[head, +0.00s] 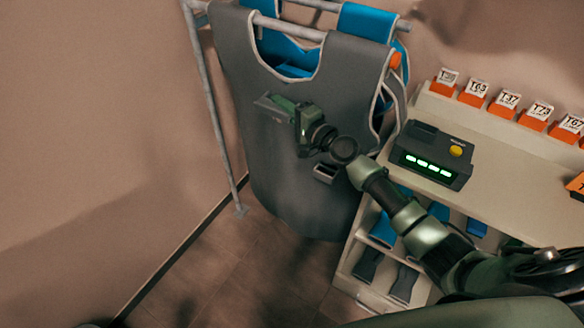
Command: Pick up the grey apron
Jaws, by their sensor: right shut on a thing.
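The grey apron (290,190) hangs from the front bar of a metal rack in the head view, with a light trim around its neck opening. My right gripper (268,104) is in front of its upper left part, with the arm reaching in from the lower right. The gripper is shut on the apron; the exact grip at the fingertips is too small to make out. A small buckle or clip (325,173) shows on the apron below the wrist. My left gripper is not in view.
Blue aprons (366,22) hang behind on the metal rack (214,115). At right, a shelf unit (493,205) bears a dark device (432,154) with green lights and a yellow button, and several orange-based number tags (506,101). Bare floor (235,265) lies below the apron.

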